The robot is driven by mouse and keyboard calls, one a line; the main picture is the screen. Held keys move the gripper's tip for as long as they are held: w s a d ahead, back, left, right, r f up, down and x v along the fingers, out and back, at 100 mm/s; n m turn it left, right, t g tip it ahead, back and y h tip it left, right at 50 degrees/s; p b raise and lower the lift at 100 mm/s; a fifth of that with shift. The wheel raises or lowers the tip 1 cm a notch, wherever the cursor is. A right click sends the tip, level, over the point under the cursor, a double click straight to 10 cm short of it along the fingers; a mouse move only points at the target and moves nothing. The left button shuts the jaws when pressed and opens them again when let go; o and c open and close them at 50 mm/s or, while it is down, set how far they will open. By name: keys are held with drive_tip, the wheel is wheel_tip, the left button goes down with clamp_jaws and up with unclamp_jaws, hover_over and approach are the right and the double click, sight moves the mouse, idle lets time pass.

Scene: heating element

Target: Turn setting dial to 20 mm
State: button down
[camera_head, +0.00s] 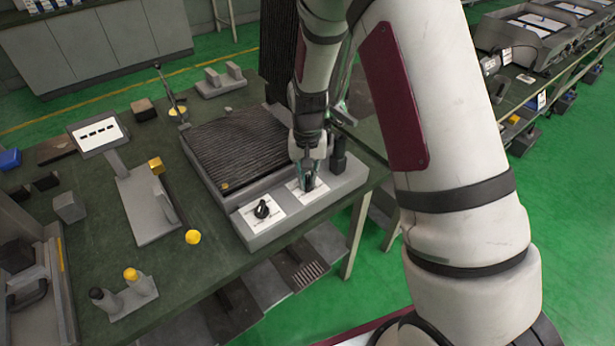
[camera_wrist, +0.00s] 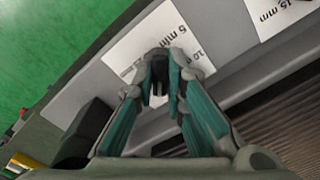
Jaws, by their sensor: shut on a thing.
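My gripper (camera_head: 310,170) points down over the right-hand white dial plate (camera_head: 294,188) on the front ledge of the grey heating machine (camera_head: 230,160). In the wrist view, my gripper (camera_wrist: 162,82) is shut on a dark dial knob (camera_wrist: 158,92), mostly hidden between the fingers. The plate under it (camera_wrist: 125,52) shows "5 mm" and part of what looks like "10". The dial's pointer direction cannot be told. A second dial (camera_head: 262,209), black and on its own white plate, stands to the left. Another plate (camera_wrist: 282,12) in the wrist view reads "15 mm".
A dark ribbed surface (camera_head: 235,145) lies behind the dials. A dark post (camera_head: 338,155) stands close right of my gripper.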

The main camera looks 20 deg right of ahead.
sight(308, 179)
drive_tip(key=shift+m, duration=2)
drive_tip(key=c, duration=1.6)
unclamp_jaws()
drive_tip(key=shift+c, duration=0.2)
drive_tip(key=shift+r, duration=0.1)
wheel_tip(308, 179, up, 12)
